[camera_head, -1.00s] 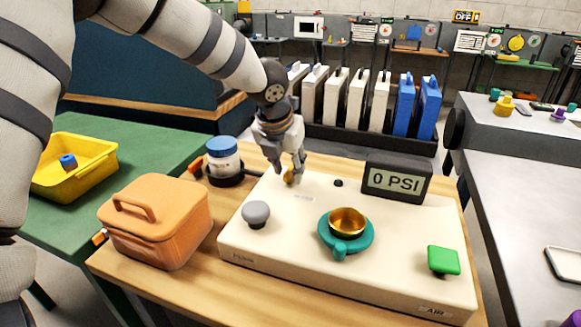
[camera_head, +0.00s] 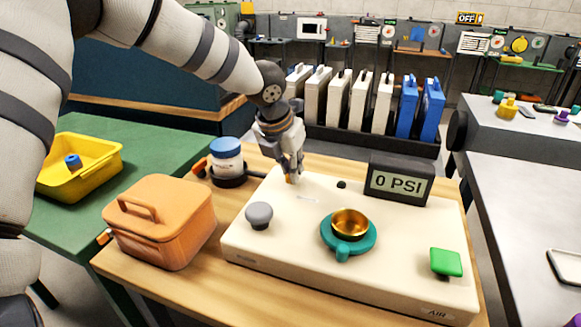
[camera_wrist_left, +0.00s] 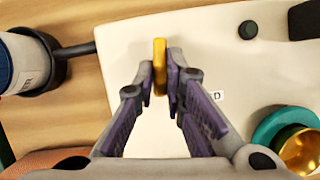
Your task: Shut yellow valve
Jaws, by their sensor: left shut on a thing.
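The yellow valve shows as a narrow yellow handle (camera_wrist_left: 160,66) near the back left of the cream panel (camera_head: 300,262). My left gripper (camera_head: 291,178) points down at it in the head view. In the left wrist view its two fingers (camera_wrist_left: 162,82) are shut on the handle, one on each side. In the head view the fingers hide most of the valve, and only a bit of yellow (camera_head: 289,179) shows between them. The display (camera_head: 399,181) on the panel reads 0 PSI. My right gripper is not in view.
The panel also carries a grey knob (camera_head: 259,214), a gold cup on a teal ring (camera_head: 348,246) and a green button (camera_head: 446,262). A blue-lidded jar (camera_head: 227,158) stands close left of my gripper. An orange box (camera_head: 160,225) sits at the front left.

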